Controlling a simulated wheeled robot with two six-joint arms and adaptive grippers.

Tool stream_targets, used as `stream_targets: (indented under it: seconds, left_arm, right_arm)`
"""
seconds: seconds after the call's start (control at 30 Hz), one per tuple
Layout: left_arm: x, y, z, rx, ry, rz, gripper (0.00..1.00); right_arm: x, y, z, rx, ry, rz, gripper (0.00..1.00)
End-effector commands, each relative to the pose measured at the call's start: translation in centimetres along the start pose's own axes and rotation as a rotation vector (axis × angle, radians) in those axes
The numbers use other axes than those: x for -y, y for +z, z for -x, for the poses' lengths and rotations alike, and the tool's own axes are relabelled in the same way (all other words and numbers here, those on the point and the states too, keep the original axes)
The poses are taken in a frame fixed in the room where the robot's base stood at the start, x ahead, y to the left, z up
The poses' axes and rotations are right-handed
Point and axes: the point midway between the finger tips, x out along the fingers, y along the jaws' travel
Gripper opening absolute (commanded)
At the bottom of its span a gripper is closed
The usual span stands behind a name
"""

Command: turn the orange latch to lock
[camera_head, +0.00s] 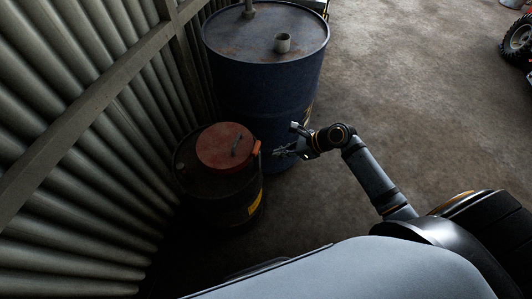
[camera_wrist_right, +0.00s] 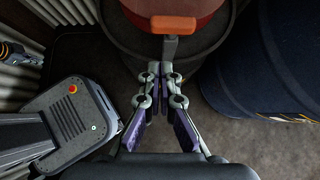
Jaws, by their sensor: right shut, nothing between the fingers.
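The orange latch (camera_head: 257,147) sits on the right edge of a red round lid (camera_head: 222,148) on top of a small dark drum (camera_head: 214,195). In the right wrist view the latch (camera_wrist_right: 174,25) shows as an orange bar with a grey metal stem below it, at the lid's edge. My right gripper (camera_head: 277,153) is shut and empty, just right of the latch. In the right wrist view its closed fingertips (camera_wrist_right: 160,68) are just below the stem; I cannot tell whether they touch it.
A large blue drum (camera_head: 265,70) stands behind the small drum, close to my right gripper. A corrugated metal wall (camera_head: 80,130) runs along the left. Open concrete floor (camera_head: 420,100) lies to the right. A wheeled vehicle (camera_head: 517,40) shows at the far right.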

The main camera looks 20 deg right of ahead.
Motion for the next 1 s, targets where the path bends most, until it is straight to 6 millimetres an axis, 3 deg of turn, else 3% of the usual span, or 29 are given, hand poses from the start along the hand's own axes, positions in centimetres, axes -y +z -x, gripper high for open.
stream_targets:
  seconds: [0.1, 0.33, 0.77, 1.0]
  left_arm:
    - [0.0, 0.0, -0.3, 0.000, 0.000, 0.000, 0.00]
    - [0.1, 0.0, -0.2, 0.000, -0.001, 0.000, 0.00]
    - [0.1, 0.0, -0.2, 0.000, -0.001, 0.000, 0.00]
    - [0.2, -0.1, 1.6, 0.001, -0.001, 0.000, 0.00]
  right_arm:
    - [-0.1, 0.7, -2.3, 0.006, 0.001, -0.002, 0.00]
    - [-0.1, 2.4, -4.2, 0.000, 0.001, 0.000, 0.00]
    - [-0.1, 2.7, -4.5, -0.002, 0.000, 0.001, 0.00]
    - [-0.5, 3.1, -4.2, -0.001, -0.026, -0.026, 0.00]
